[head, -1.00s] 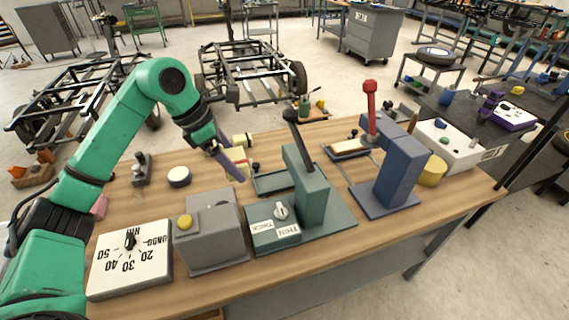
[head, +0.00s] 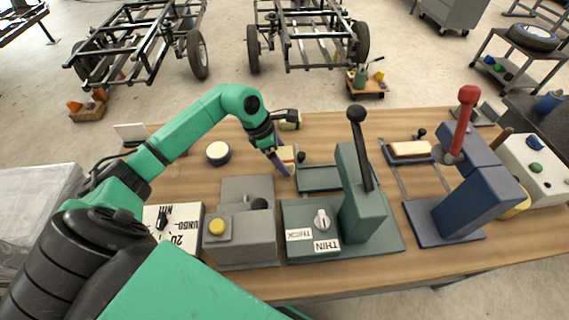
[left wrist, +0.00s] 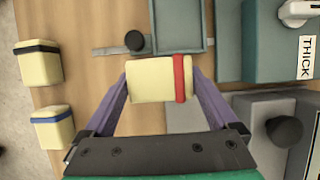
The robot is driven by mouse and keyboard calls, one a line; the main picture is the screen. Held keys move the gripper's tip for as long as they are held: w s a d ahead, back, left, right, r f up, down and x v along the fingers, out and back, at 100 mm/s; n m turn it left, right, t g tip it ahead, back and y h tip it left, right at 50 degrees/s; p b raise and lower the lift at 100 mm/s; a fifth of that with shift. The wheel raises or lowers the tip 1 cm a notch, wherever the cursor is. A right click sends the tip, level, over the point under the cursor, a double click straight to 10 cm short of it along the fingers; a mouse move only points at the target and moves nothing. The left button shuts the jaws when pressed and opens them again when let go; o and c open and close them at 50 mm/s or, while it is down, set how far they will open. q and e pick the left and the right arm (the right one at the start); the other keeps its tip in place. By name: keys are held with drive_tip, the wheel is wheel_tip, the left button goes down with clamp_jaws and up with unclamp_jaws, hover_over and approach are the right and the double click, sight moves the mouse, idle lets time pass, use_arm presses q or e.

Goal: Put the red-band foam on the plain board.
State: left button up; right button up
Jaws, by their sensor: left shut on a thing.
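The red-band foam (left wrist: 150,80), a cream block with a red stripe near one end, sits between the purple fingers of my left gripper (left wrist: 155,88) in the left wrist view. The left gripper is shut on it. In the head view the foam (head: 286,154) shows partly behind the fingers, left of the teal tray. I cannot tell by how much it is clear of the table. No board in view is plainly identifiable as the plain board. My right gripper is not in view.
Black-band foam (left wrist: 39,64) and blue-band foam (left wrist: 52,127) stand beside the gripper. The teal tray (head: 318,178) and lever press (head: 362,200) are to the right, the grey box (head: 242,230) nearer. A blue press (head: 465,195) stands farther right, with a tan block (head: 411,149) on its tray.

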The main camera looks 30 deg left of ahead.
use_arm(q)
drive_tip(key=f, duration=0.4)
drive_tip(key=shift+s+d+p, duration=0.15)
drive_tip(key=shift+s+p, duration=0.05)
drive_tip(key=shift+p, duration=0.2)
drive_tip(key=shift+w+f+b, duration=0.1)
drive_tip(key=shift+f+b, duration=0.2)
drive_tip(key=shift+f, duration=0.15)
drive_tip(key=o, duration=1)
drive_tip(key=shift+r, duration=0.15)
drive_tip(key=shift+c, duration=0.2)
